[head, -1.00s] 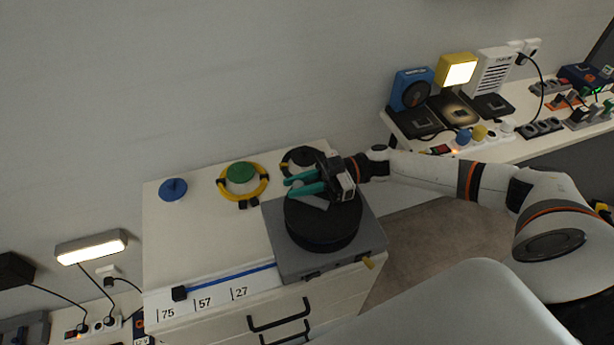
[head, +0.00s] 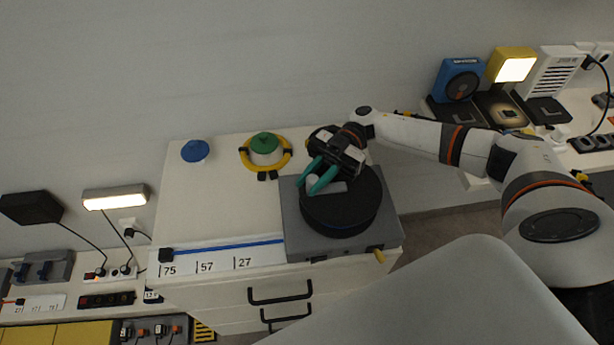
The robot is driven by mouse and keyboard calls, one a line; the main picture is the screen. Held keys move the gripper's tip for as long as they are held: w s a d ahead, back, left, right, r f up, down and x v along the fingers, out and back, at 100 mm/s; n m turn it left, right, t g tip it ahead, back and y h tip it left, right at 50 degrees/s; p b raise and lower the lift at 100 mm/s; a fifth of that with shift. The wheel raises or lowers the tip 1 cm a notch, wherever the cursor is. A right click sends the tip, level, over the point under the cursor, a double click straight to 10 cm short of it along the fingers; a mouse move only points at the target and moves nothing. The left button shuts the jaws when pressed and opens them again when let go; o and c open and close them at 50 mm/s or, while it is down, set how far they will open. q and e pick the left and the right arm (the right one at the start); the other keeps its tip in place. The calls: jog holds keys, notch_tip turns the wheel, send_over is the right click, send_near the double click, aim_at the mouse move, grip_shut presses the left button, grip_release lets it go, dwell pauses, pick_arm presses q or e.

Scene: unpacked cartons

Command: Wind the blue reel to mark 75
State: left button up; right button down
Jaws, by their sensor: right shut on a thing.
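The reel is a wide dark drum (head: 345,215) with a bluish rim on a grey base (head: 305,245). A blue line (head: 230,246) runs left from it to a black end block (head: 166,255) on a white strip. The strip bears marks 75, 57 and 27. The block sits just above mark 75 (head: 168,270), very slightly right of its tick. My right gripper (head: 314,182), with teal fingers, is above the drum's upper left. It is shut on the drum's pale grip, mostly hidden by the fingers. A grey bar (head: 340,187) lies beside it. My left gripper is out of view.
A blue knob (head: 195,151) and a yellow ring around a green knob (head: 265,145) are behind on the cabinet top. A yellow peg (head: 379,256) sticks out of the base's front right. Drawer handles (head: 280,293) are below.

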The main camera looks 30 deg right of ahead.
jog(key=shift+s+a+f+g, duration=0.2)
jog(key=shift+s+f+g, duration=0.1)
jog(key=shift+g, duration=0.1)
jog(key=c, duration=1.5)
grip_release()
jog(key=shift+c, duration=0.2)
jog(key=shift+o, duration=1.4)
jog(key=shift+w+a+r, duration=0.1)
jog(key=shift+r, duration=0.05)
jog(key=b+v, duration=0.3)
jog(key=v, duration=0.8)
jog(key=shift+w+a+b, duration=0.1)
jog(key=shift+a+b, duration=0.05)
jog(key=shift+b, duration=0.2)
jog(key=shift+w+d+r, duration=0.15)
jog(key=shift+w+d, duration=0.05)
jog(key=shift+d, duration=0.35)
jog(key=shift+r, duration=0.1)
